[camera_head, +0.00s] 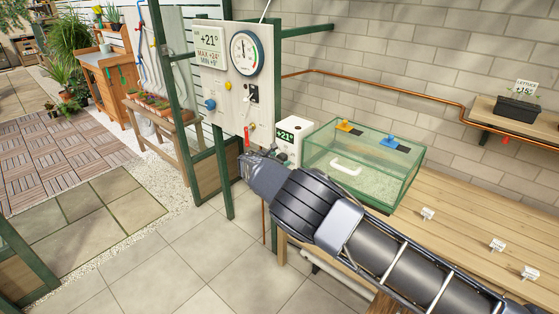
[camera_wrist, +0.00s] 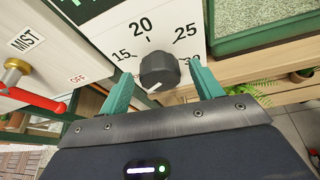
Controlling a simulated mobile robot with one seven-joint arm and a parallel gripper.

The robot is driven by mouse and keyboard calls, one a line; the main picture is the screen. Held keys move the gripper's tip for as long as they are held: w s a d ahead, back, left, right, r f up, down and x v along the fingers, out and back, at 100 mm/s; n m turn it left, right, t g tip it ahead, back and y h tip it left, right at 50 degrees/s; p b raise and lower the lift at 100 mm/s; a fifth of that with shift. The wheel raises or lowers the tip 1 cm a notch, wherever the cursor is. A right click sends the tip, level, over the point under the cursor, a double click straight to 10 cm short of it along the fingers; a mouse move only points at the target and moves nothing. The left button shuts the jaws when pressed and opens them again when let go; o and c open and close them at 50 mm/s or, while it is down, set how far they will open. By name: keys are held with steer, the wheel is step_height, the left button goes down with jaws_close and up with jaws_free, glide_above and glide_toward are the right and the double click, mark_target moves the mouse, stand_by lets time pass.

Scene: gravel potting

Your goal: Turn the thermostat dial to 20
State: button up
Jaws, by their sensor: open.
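The thermostat (camera_head: 291,128) is a white box with a +21° display beside the glass case. Its dial is hidden behind my gripper in the head view. In the wrist view the dark faceted dial (camera_wrist: 159,68) sits below the printed 20, with 15 to its left and 25 to its right. A white mark on the dial's near edge shows at its lower left, away from the 20. My gripper (camera_wrist: 161,74) is open, with its teal fingers on either side of the dial. A gap shows at the right finger; contact at the left is unclear.
A glass case (camera_head: 365,165) with a green frame stands on the wooden bench right of the thermostat. A panel with a round gauge (camera_head: 247,53) rises behind left. A red lever (camera_wrist: 32,98) by a MIST label is close to my left finger.

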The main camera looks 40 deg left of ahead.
steer(key=shift+w+f, duration=0.1)
steer(key=shift+w, duration=0.1)
steer(key=c, duration=1)
steer(key=m+t+y, duration=0.1)
steer(key=m+t, duration=0.1)
steer(key=m, duration=0.4)
steer(key=m+t+y, duration=0.2)
steer(key=m, duration=0.5)
steer(key=f+m+t+y, duration=0.1)
steer(key=m+t+y, duration=0.1)
steer(key=m, duration=0.5)
steer(key=shift+d+f, duration=0.1)
steer(key=shift+d, duration=0.05)
steer(key=shift+m, duration=0.4)
